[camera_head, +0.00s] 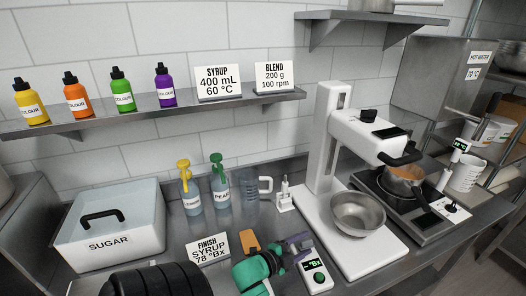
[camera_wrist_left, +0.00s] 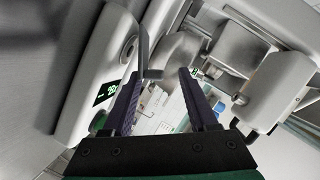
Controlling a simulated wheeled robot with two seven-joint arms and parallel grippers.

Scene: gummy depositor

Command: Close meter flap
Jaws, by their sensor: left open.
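The white meter (camera_head: 318,278) lies on the counter, with a green-lit °Bx display and a green button. In the left wrist view the meter (camera_wrist_left: 88,75) is at the left, beside my left finger. A thin grey plate (camera_wrist_left: 144,45), apparently its flap, stands up at the meter's far end by that fingertip. I cannot tell whether they touch. My left gripper (camera_head: 299,245) has its purple fingers at the meter's upper end in the head view. In the left wrist view the gripper (camera_wrist_left: 161,75) is open, with nothing held between the fingers. My right gripper is not in view.
The mixer stand with a steel bowl (camera_head: 357,214) is right of the meter. A small white stand (camera_head: 285,196), a clear jug (camera_head: 265,186) and bottles (camera_head: 221,186) stand behind.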

